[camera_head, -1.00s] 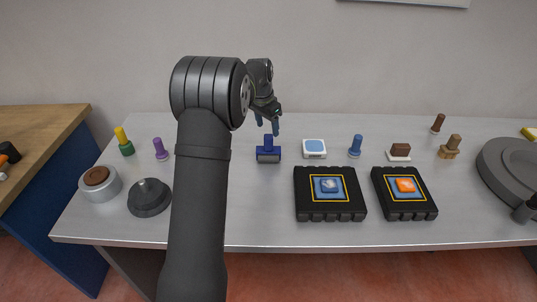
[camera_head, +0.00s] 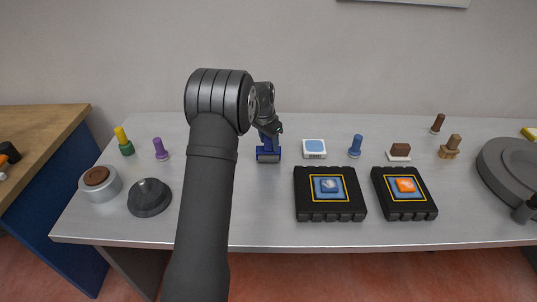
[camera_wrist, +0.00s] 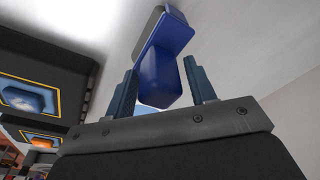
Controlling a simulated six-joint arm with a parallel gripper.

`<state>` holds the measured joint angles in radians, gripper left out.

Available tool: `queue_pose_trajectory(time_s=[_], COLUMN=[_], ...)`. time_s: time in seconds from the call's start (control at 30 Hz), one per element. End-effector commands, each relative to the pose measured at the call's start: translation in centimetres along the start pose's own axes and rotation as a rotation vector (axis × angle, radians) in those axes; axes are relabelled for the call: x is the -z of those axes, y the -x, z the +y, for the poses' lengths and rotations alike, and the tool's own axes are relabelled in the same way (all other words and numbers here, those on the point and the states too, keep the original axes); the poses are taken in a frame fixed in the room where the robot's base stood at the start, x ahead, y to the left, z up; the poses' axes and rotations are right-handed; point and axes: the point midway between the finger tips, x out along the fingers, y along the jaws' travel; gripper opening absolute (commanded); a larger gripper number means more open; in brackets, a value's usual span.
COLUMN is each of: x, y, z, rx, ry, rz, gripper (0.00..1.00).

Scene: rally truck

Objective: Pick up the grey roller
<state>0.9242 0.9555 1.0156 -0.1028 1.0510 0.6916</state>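The grey roller (camera_head: 268,159) lies on the metal table, with its blue handle (camera_head: 267,149) pointing up toward my gripper (camera_head: 268,139). In the wrist view the grey roller (camera_wrist: 148,30) is at the top of the picture, and its blue handle (camera_wrist: 160,72) reaches down between the two fingers. My gripper (camera_wrist: 159,66) is open, with one finger on each side of the handle. A gap shows on the left side; the right finger is close to the handle, and I cannot tell whether it touches.
Two black pads (camera_head: 328,213) (camera_head: 406,211) are in front to the right. A purple peg (camera_head: 160,150) and a dark grey knob (camera_head: 149,199) stand left of my arm.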

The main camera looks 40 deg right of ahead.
Motion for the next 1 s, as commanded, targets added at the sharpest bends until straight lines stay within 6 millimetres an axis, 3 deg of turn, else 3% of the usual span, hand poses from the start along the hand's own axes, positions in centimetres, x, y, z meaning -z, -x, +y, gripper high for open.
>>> queue_pose_trajectory(time_s=[0.03, 0.23, 0.67, 0.93, 1.0], x=[0.0, 0.0, 0.1, 0.7, 1.0], y=[0.0, 0.0, 0.6, 4.0, 4.9], z=[0.0, 0.0, -0.1, 0.0, 1.3], rx=[0.0, 0.0, 0.002, 0.001, 0.0], ry=[0.0, 0.0, 0.0, -0.001, -0.004], rz=[0.0, 0.0, 0.002, 0.003, 0.002], gripper=[0.4, 0.01, 0.0, 0.0, 0.0])
